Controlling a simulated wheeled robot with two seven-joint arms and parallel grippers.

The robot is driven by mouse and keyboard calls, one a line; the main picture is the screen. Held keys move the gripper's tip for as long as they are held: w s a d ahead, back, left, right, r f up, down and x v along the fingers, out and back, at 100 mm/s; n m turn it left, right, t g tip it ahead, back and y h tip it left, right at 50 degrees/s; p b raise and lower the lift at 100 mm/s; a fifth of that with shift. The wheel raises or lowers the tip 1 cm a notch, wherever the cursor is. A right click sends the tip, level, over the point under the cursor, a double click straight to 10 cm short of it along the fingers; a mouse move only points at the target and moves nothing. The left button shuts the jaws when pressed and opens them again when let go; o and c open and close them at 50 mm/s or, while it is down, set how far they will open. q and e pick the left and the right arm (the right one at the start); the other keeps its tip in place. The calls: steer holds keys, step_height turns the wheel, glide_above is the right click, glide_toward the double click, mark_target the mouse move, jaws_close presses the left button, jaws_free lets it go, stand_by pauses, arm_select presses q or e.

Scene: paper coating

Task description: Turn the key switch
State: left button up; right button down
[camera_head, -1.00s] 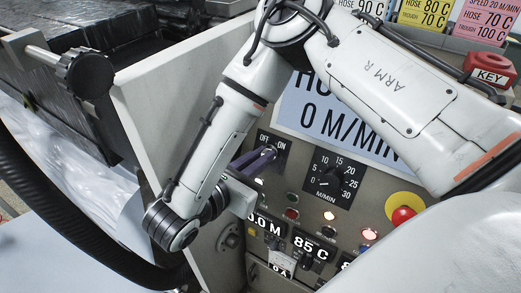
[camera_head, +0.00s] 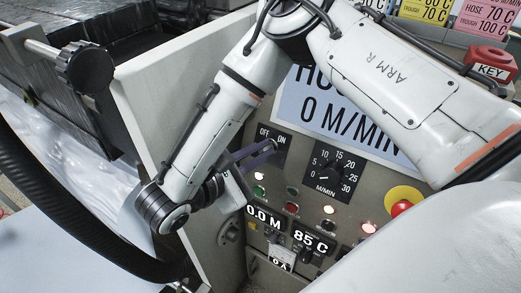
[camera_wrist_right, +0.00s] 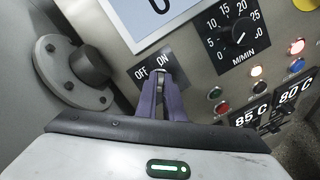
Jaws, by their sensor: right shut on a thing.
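The plate also shows in the right wrist view (camera_wrist_right: 153,68), with the key (camera_wrist_right: 160,76) between the finger tips. My right gripper (camera_head: 271,147) has purple fingers and is shut on the key at the ON side of the plate. In the right wrist view its fingers (camera_wrist_right: 160,95) reach up to the plate and cover most of the switch. My left gripper is not in view.
A speed dial (camera_head: 329,173) is right of the switch, with lamps and displays below. A red emergency button (camera_head: 402,208) on yellow is at the right. A black hose (camera_head: 60,200) curves at the left.

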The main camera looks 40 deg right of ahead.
stand_by(0.4)
steer(key=c, duration=1.9)
jaws_free()
steer(key=shift+o, duration=0.2)
steer(key=v, duration=1)
steer(key=shift+a+b, duration=0.2)
steer(key=shift+b, duration=0.25)
steer(key=shift+s, duration=0.15)
